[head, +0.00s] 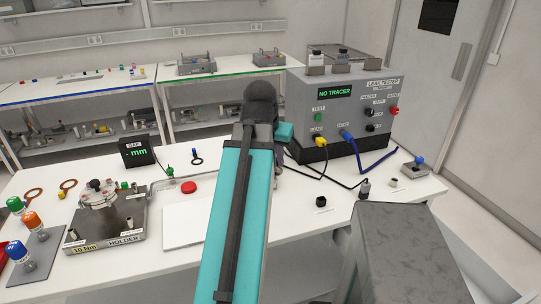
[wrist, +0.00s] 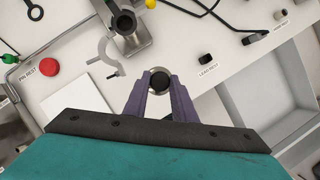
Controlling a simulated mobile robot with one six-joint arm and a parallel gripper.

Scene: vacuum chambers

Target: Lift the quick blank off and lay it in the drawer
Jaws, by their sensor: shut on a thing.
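In the wrist view, my gripper (wrist: 160,84) is shut on a small round piece with a dark centre and a metal rim, which I take as the quick blank (wrist: 159,79). It is held over the white bench, apart from the metal port (wrist: 126,24) with a dark open mouth. A pale C-shaped clamp (wrist: 107,52) lies open beside that port. An open light grey drawer (wrist: 280,95) shows past the bench edge at the right, with no contents seen in the visible part. In the head view my arm hides the gripper and the blank.
A black ring-like part (wrist: 205,58) stands on the bench by a printed label. A red button (wrist: 48,66) is at the left. The leak tester (head: 350,105) reads NO TRACER; its yellow and blue cables cross the bench. A holder fixture (head: 105,222) stands at the left.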

